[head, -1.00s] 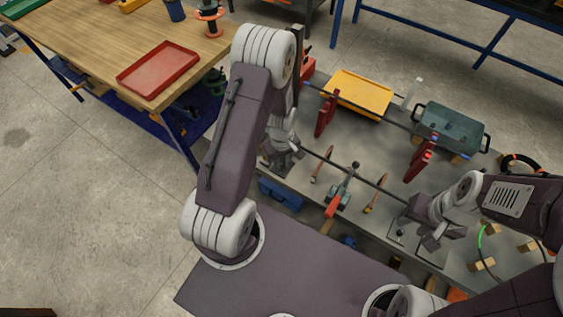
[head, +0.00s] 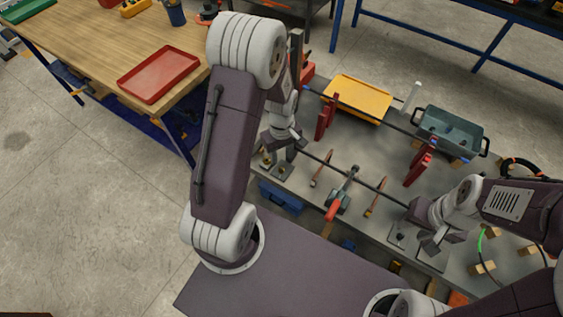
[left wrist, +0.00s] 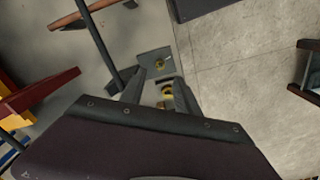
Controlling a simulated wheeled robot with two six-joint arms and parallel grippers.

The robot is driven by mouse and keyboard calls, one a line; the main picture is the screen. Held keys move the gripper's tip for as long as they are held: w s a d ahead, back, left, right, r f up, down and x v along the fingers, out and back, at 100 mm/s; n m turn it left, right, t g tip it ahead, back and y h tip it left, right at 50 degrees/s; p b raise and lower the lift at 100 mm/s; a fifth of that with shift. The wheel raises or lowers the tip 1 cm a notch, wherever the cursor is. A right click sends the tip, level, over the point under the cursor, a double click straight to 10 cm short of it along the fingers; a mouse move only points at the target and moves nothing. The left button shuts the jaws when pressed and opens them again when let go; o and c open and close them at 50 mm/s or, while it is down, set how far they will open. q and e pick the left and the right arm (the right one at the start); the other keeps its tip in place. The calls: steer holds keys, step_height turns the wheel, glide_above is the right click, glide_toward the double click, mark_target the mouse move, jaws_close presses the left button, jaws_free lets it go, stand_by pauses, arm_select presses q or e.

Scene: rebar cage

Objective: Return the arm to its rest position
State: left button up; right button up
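A small metal plate with brass-coloured parts (left wrist: 158,64) shows below and between the fingers. A dark rebar rod (head: 345,170) runs across the bench, its left end near the left gripper. My right gripper (head: 432,228) is low at the rod's right end; its fingers are too unclear to judge.
A second rod is held by red supports (head: 420,161) farther back. A wooden table with a red tray (head: 159,74) stands at left.

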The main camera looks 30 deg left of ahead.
arm_select(q)
steer(key=shift+r, duration=0.85)
step_height(320, 180, up, 4)
steer(key=w+d+t, duration=0.1)
steer(key=d, duration=0.1)
steer(key=s+d+r+m, duration=0.3)
steer(key=s+m, duration=0.6)
steer(key=m, duration=0.2)
steer(key=shift+s+r, duration=0.1)
steer(key=shift+s, duration=0.15)
